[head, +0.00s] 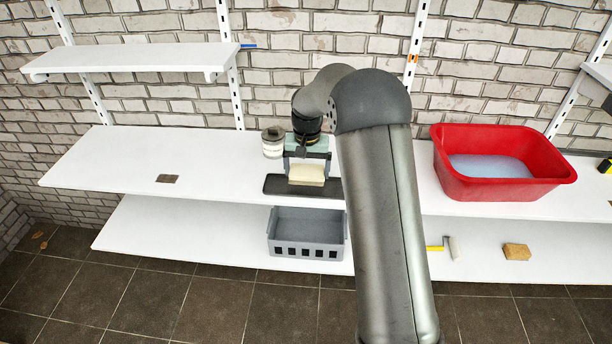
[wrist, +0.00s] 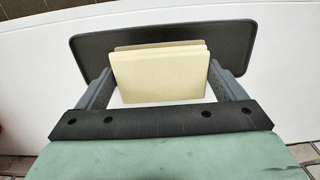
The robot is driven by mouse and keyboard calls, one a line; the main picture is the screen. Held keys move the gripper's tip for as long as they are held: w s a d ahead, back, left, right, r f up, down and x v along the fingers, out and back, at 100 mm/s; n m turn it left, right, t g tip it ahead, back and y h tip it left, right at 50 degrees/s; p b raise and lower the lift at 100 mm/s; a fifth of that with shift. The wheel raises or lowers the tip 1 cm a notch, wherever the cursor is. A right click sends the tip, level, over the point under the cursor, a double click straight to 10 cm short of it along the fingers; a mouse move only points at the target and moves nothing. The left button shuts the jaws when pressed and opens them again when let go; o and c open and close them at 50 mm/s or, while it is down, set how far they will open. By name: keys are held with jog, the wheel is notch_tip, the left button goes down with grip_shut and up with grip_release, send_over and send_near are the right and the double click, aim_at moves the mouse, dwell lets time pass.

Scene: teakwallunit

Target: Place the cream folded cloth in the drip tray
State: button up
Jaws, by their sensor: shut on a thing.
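The cream folded cloth (head: 306,174) is between the fingers of my gripper (head: 307,165), which is shut on it. The cloth also shows in the wrist view (wrist: 160,75), gripped at its sides by both fingers of the gripper (wrist: 162,88). The drip tray (head: 277,185) is a flat dark tray on the white middle shelf. In the wrist view the tray (wrist: 90,43) shows behind the cloth. The cloth appears over the tray in both views. I cannot tell whether it touches the tray.
A jar (head: 272,142) stands close left of my gripper. A grey basket (head: 306,241) sits on the lower shelf (head: 170,232). A red tub (head: 500,183) stands right of my arm. A small brown item (head: 167,178) lies on the left of the middle shelf (head: 110,170), which is otherwise clear there.

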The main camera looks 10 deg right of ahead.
aim_at(306, 171)
jog(key=shift+w+a+f, duration=0.15)
jog(key=shift+f, duration=1.7)
jog(key=o, duration=0.6)
notch_tip(306, 171, up, 12)
jog(key=shift+r, duration=0.2)
jog(key=s+a+r+n, duration=0.1)
jog(key=s+r, duration=0.1)
jog(key=s, duration=0.8)
jog(key=s+r+n, duration=0.1)
jog(key=s+r, duration=0.1)
jog(key=s, duration=0.8)
jog(key=s+f+n, duration=0.1)
jog(key=s+f, duration=0.1)
jog(key=s, duration=0.6)
jog(key=s+f, duration=0.2)
jog(key=s, duration=0.6)
jog(key=shift+s+f+n, duration=0.35)
jog(key=shift+s+n, duration=0.05)
